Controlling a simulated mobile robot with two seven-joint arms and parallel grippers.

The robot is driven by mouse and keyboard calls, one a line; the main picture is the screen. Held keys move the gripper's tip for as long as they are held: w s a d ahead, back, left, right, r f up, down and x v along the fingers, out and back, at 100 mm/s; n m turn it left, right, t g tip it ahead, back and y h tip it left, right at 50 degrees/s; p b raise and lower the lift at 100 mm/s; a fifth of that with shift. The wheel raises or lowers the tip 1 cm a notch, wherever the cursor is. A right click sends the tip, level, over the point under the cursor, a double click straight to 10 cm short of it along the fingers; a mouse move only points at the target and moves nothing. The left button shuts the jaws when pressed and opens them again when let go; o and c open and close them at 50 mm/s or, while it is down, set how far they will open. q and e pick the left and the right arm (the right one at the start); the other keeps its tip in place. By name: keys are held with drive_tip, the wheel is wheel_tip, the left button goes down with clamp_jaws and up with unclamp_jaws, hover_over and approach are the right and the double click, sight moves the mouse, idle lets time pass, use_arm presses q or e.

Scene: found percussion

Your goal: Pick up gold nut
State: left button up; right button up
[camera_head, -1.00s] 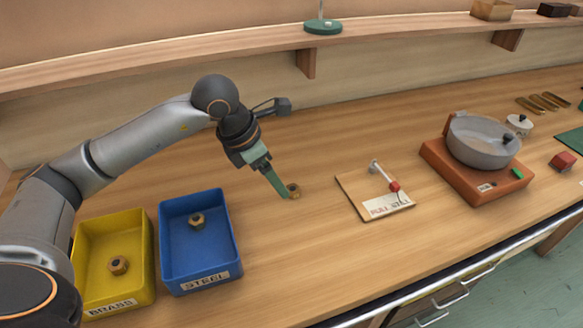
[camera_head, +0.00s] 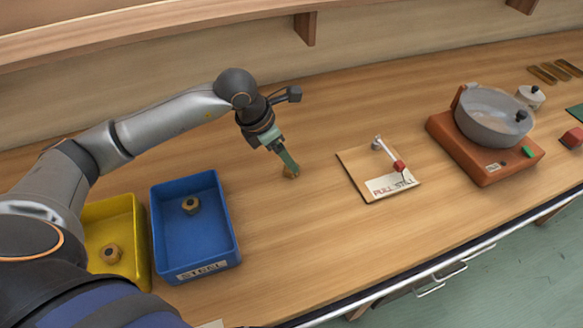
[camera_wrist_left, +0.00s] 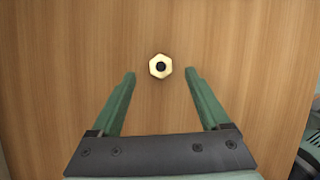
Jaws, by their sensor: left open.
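A gold hex nut (camera_wrist_left: 160,66) lies flat on the wooden table, its dark hole facing up in the left wrist view. My left gripper (camera_wrist_left: 160,73) is open, its two green fingers on either side of the nut and apart from it. In the head view the fingertips of my left gripper (camera_head: 290,170) are at the nut (camera_head: 291,172), partly hiding it. Two other nuts lie in bins: one in the blue bin (camera_head: 190,205) and one in the yellow bin (camera_head: 111,254). My right gripper is not in view.
The blue bin (camera_head: 206,267), labelled STEEL, and the yellow bin (camera_head: 139,235) stand to the left. A board with a red-tipped lever (camera_head: 358,182) lies to the right. An orange base (camera_head: 485,174) with a grey bowl (camera_head: 487,123) stands farther right. The table around the nut is clear.

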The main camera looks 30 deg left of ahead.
use_arm(q)
drive_tip(key=x, duration=0.3)
drive_tip(key=p+x, duration=0.1)
drive_tip(key=x, duration=0.1)
drive_tip(key=shift+s+a+f, duration=0.1)
drive_tip(key=shift+s, duration=0.15)
drive_tip(key=shift+c, duration=0.4)
clamp_jaws()
